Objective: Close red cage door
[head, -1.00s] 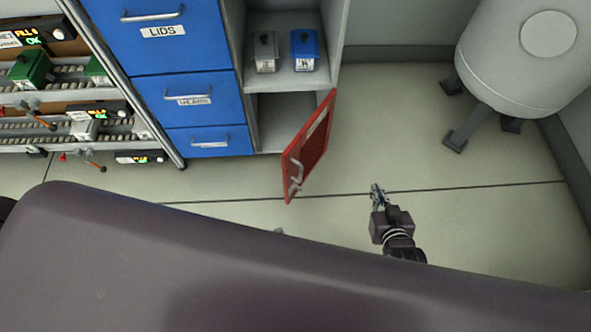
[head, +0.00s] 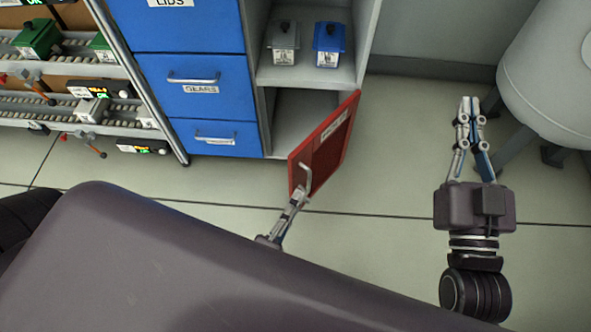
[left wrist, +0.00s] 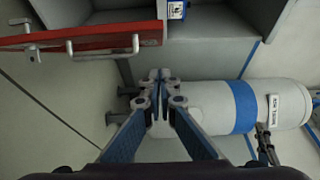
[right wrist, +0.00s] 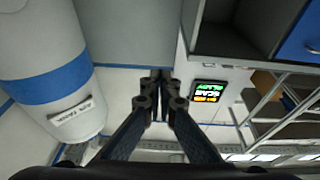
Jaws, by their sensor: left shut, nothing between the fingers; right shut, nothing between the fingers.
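The red cage door (head: 328,150) stands ajar on the lower compartment of the grey cabinet, swung outward, with a pale handle (head: 305,178) near its free edge. My left gripper (head: 301,192) is shut and empty. In the head view its tips overlap the lower edge of the door by the handle; whether they touch it I cannot tell. In the left wrist view the door (left wrist: 90,40) and its handle (left wrist: 100,55) lie up and left of the shut left gripper (left wrist: 161,75). My right gripper (head: 470,102) is shut and empty, well right of the door; it also shows in the right wrist view (right wrist: 161,75).
The grey cabinet (head: 368,30) holds a grey box (head: 284,42) and a blue box (head: 329,44) on its upper shelf. Blue drawers (head: 210,95) stand left of it. A white tank (head: 545,85) stands at right. The floor (head: 400,160) between door and right gripper is clear.

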